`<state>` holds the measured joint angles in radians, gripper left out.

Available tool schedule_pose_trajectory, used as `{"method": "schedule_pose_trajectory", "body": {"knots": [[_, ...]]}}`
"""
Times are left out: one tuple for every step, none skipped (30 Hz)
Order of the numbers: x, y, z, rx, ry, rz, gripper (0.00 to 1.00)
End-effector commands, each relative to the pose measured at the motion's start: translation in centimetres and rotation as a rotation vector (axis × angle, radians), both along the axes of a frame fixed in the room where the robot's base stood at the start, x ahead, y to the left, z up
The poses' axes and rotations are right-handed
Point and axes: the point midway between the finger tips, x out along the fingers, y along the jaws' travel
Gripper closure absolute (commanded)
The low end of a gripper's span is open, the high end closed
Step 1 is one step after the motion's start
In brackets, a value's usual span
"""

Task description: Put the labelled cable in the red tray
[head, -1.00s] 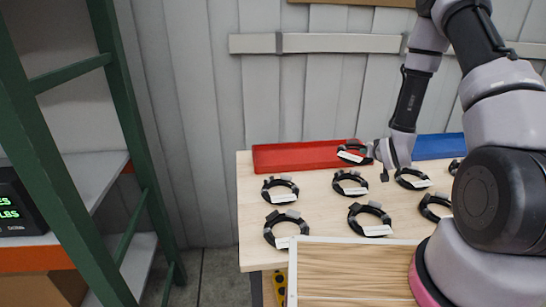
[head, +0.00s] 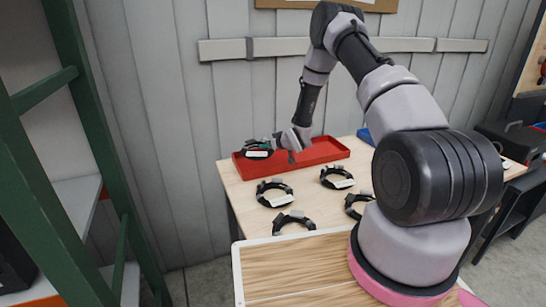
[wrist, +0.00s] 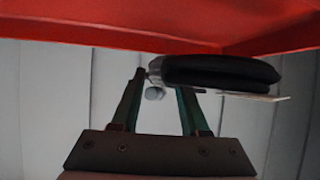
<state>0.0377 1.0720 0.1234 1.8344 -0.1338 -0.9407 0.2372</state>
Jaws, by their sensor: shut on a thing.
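My gripper (head: 277,142) is shut on a black coiled cable (head: 250,146) with a white label, and it holds the coil out to the left of the fingers. In the head view the coil overlaps the left end of the red tray (head: 322,151). Its height above the tray is hard to judge. In the wrist view the cable (wrist: 222,70) sits at the fingertips of my gripper (wrist: 162,84), its pale label edge-on beneath it. The red tray (wrist: 110,28) fills the top of that view. The cable does not visibly rest on it.
Several other black coiled cables with white labels, one (head: 274,194) at the left, lie on the light wooden table (head: 236,188). A blue tray (head: 365,135) is mostly hidden behind my arm. A green-framed shelf (head: 85,130) stands at the left. A plank wall rises behind the table.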

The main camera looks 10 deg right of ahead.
Motion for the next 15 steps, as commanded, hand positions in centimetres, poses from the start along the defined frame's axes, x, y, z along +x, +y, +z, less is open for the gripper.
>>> {"method": "schedule_pose_trajectory", "body": {"knots": [[0.1, 0.0, -0.6, 0.0, -0.002, 0.0, 1.0], [0.1, 0.0, -0.8, 0.0, -0.003, 0.0, 1.0], [0.1, 0.0, -1.0, 0.001, -0.002, 0.0, 1.0], [0.1, 0.0, -1.2, 0.001, -0.002, 0.0, 1.0], [0.0, 0.0, -1.4, 0.001, -0.002, 0.0, 1.0], [0.0, 0.0, -1.8, 0.0, -0.001, 0.0, 1.0], [0.0, 0.0, -2.1, 0.0, -0.001, 0.0, 1.0], [0.0, 0.0, -2.5, 0.0, -0.001, 0.0, 1.0], [0.0, 0.0, -3.2, 0.0, -0.001, 0.0, 1.0], [0.0, 0.0, -3.6, 0.0, -0.001, 0.0, 1.0], [0.0, 0.0, -4.1, 0.0, -0.001, -0.001, 1.0], [0.0, 0.0, -4.6, 0.0, 0.0, -0.001, 1.0], [0.0, 0.0, -4.8, 0.001, -0.001, -0.001, 1.0], [0.0, 0.0, -4.9, 0.001, -0.002, -0.001, 1.0], [0.1, 0.0, -4.9, 0.001, -0.003, -0.001, 1.0]]}}
